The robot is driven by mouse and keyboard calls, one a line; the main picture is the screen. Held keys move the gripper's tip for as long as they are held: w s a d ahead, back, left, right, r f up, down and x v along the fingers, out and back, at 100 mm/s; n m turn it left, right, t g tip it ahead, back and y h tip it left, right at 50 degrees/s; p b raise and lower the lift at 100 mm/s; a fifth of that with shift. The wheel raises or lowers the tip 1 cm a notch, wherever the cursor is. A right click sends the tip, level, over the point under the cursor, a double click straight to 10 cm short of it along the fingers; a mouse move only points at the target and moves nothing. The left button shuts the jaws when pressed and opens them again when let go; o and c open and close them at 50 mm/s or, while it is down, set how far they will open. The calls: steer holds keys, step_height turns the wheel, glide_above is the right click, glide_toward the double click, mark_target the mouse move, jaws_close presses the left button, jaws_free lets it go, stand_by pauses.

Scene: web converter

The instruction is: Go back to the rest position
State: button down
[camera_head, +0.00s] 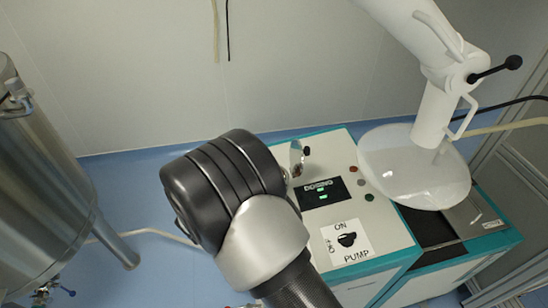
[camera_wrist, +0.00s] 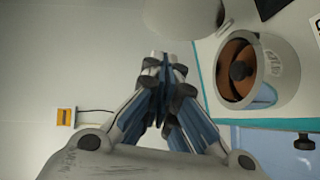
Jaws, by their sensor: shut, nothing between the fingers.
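My gripper (camera_wrist: 165,75) shows in the wrist view with its blue and grey fingers together and nothing between them. It is in front of a pale wall. A round white part with a brown inside and a dark knob (camera_wrist: 240,70) is to its right, apart from the fingers. In the head view my black and silver arm rises from the bottom and covers part of the white machine (camera_head: 385,238).
The machine's panel has a display (camera_head: 322,192) and a PUMP switch (camera_head: 347,240). A translucent hood (camera_head: 410,170) hangs over its right side. A steel tank (camera_head: 40,180) stands at left. Blue floor (camera_head: 130,190) is open between. A yellow box (camera_wrist: 66,117) is on the wall.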

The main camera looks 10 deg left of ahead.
steer(key=f+v, duration=0.1)
steer(key=v, duration=0.5)
steer(key=s+d+r+m+g+h, duration=0.1)
steer(key=s+d+r+m+g, duration=0.2)
steer(key=d, duration=0.6)
steer(key=s+d+r+m+g+h, duration=0.15)
steer(key=d+r+g, duration=0.25)
steer(key=d, duration=0.5)
steer(key=s+d+r+m+g+h, duration=0.1)
steer(key=s+d+r+m+g, duration=0.2)
steer(key=d, duration=0.5)
steer(key=s+d+r+m+y, duration=0.2)
steer(key=s+y, duration=0.3)
steer(key=s, duration=0.3)
steer(key=s+d+r+m+y, duration=0.2)
steer(key=s+y, duration=0.2)
steer(key=s, duration=0.5)
steer(key=shift+d+r+m+g+y+p, duration=0.2)
steer(key=shift+r+m+g+y+p, duration=0.1)
steer(key=shift+r+m+y+p, duration=0.1)
steer(key=shift+a, duration=0.1)
